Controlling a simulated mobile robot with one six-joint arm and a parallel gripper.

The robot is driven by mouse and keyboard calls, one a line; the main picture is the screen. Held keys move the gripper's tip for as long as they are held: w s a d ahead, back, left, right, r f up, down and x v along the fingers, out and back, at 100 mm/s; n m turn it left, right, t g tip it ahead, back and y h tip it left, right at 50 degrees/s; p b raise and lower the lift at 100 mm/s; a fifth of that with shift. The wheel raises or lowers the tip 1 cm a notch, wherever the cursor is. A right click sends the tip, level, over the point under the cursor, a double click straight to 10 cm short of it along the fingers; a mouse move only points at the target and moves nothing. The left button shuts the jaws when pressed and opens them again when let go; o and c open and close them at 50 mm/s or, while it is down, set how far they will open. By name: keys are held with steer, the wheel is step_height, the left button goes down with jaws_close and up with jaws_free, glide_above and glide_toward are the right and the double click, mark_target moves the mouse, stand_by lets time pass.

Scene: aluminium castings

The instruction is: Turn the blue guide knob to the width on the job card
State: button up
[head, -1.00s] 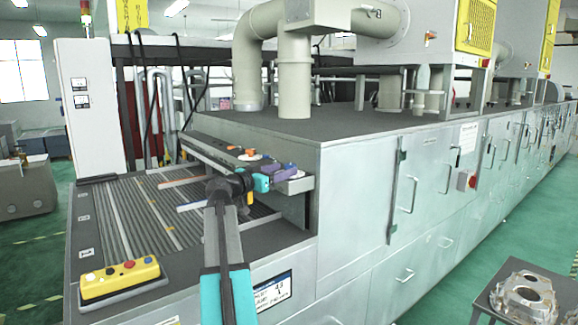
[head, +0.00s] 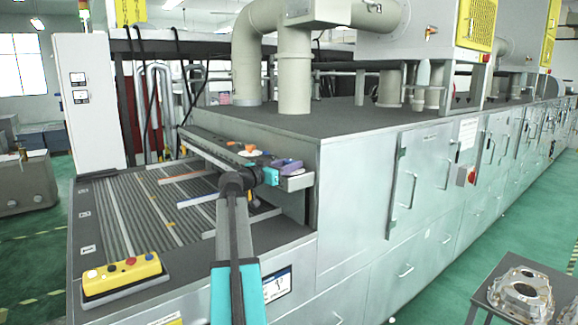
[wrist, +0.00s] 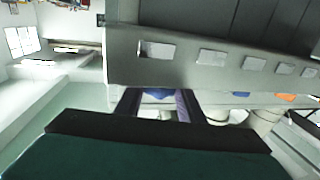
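My gripper (head: 287,166) has purple fingers and reaches the right end of the grey rail on the machine. In the wrist view my gripper (wrist: 157,100) has its two fingers apart, with the blue knob (wrist: 157,93) between their tips. I see no clear grip on the knob. The knob's pointer and scale are hidden or too small to read. In the head view the fingers largely cover the knob. A white card with a dark border (head: 276,285) is on the machine's front below my arm, partly hidden by it; its figures are not readable.
An orange knob (wrist: 286,97) is further along the same rail (wrist: 225,101). White labels (wrist: 211,57) line a grey face close by. A yellow button box (head: 122,275) is at the machine's front left corner. A casting (head: 521,292) lies on a table at lower right.

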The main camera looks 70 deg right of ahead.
steer(key=shift+w+f+m+g+y+b, duration=0.15)
steer(key=shift+m+g+y+b, duration=0.4)
steer(key=shift+b, duration=1.3)
steer(key=m+g+b, duration=0.1)
steer(key=g+b, duration=0.1)
steer(key=b, duration=0.1)
steer(key=shift+d+y, duration=0.1)
steer(key=shift+y, duration=0.15)
steer(key=shift+m+g+b, duration=0.3)
steer(key=shift+m+g, duration=0.05)
steer(key=o, duration=1.1)
steer(key=shift+r, duration=0.2)
steer(key=shift+r+b+v, duration=0.2)
steer(key=shift+b+v, duration=1.15)
steer(key=shift+v, duration=5.6)
